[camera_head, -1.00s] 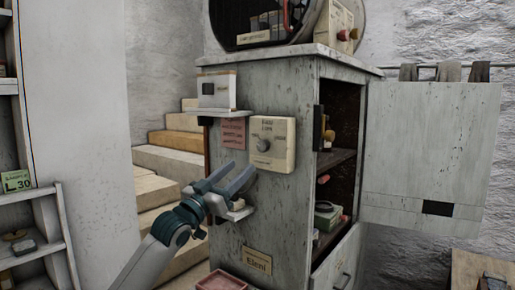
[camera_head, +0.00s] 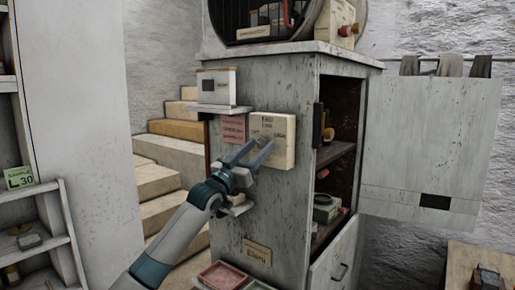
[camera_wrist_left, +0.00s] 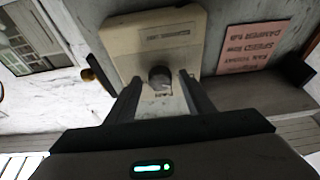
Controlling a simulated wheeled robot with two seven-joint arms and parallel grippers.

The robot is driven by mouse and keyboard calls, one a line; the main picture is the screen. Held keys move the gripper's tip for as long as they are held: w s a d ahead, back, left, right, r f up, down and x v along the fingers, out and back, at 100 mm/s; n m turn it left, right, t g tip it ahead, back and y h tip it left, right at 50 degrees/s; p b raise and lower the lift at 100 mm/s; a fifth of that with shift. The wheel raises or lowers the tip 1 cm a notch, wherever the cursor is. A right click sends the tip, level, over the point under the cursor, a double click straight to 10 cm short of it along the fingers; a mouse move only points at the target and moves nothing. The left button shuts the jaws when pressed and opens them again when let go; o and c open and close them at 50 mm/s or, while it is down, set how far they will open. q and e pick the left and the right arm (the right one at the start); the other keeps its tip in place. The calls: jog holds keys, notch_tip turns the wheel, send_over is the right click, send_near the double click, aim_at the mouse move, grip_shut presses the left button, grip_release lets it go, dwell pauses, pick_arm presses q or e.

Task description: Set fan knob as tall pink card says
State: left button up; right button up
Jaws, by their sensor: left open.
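The fan control is a cream box (camera_head: 284,152) on the side of the grey cabinet. Its round knob (camera_wrist_left: 160,76) shows dark in the left wrist view; my fingers mostly cover it in the head view. The pink card (camera_head: 233,129) is fixed left of the box and shows upside down in the left wrist view (camera_wrist_left: 252,46). It carries lines on the fan and speed, but the speed setting is too small to read surely. My left gripper (camera_wrist_left: 161,84) is open, its fingertips on either side of the knob; contact cannot be told. My right gripper is out of view.
A small shelf with a white box (camera_head: 216,87) juts out above the card. A pinkish tray (camera_head: 222,275) is low by the cabinet (camera_head: 235,220). The cabinet's open side holds shelved items. Steps (camera_head: 165,170) rise behind on the left.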

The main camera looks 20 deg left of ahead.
pick_arm(q)
jog(key=c, duration=1)
jog(key=shift+c, duration=0.2)
